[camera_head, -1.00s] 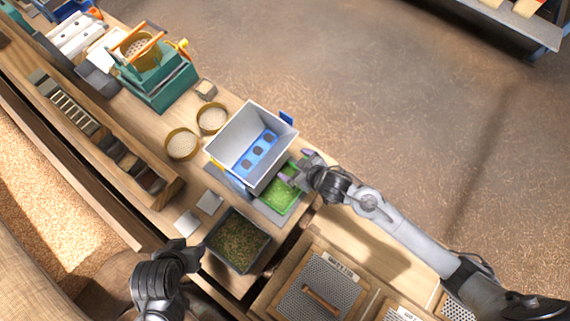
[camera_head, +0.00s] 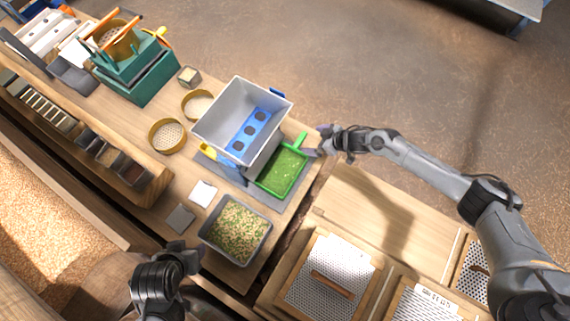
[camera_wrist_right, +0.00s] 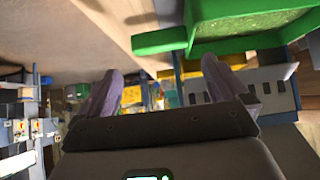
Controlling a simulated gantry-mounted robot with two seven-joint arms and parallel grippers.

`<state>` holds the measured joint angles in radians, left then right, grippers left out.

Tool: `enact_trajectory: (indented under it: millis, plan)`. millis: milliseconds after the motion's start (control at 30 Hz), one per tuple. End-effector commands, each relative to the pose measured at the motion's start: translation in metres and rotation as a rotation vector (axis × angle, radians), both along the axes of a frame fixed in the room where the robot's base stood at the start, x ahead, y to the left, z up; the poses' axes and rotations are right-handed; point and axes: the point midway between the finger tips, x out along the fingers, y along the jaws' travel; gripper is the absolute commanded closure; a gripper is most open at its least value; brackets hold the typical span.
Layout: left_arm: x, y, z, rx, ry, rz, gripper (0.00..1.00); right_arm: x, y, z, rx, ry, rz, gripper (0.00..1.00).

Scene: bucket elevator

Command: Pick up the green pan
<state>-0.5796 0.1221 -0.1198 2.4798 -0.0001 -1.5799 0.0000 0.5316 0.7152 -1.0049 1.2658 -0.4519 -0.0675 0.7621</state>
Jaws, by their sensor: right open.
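The green pan (camera_head: 279,179) is a shallow tray of green granules with a short handle (camera_head: 300,139) at its upper right. It sits on a grey mat beside the grey hopper box.
The grey hopper box (camera_head: 212,122) with a blue part stands left of the pan. A grey bin of mixed granules (camera_head: 268,234) is below it. Two round sieves (camera_head: 167,136) and a teal machine (camera_head: 140,80) are further left. Perforated trays (camera_head: 328,277) lie at the lower right.

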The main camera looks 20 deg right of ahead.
Motion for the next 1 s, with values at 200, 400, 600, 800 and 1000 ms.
enact_trajectory:
  millis: [200, 400, 600, 800, 1000]
  plan:
    - [0.000, 0.001, -0.001, 0.005, 0.000, -0.004, 0.47, 0.007, 0.007, -0.009, -0.001, 0.000, 0.002, 0.00]
    - [0.000, 0.001, 0.000, 0.004, -0.001, -0.003, 0.47, 0.016, 0.018, -0.018, -0.001, -0.002, 0.002, 0.00]
    - [0.000, 0.000, -0.003, 0.000, -0.001, 0.000, 0.47, 0.028, 0.029, -0.036, -0.002, -0.001, 0.001, 0.00]
    - [0.000, -0.002, -0.004, -0.008, 0.000, 0.005, 0.47, 0.033, 0.034, -0.043, -0.002, -0.001, 0.001, 0.00]
    - [0.000, -0.002, -0.004, -0.009, 0.000, 0.005, 0.47, 0.033, 0.034, -0.043, -0.002, -0.001, 0.001, 0.00]
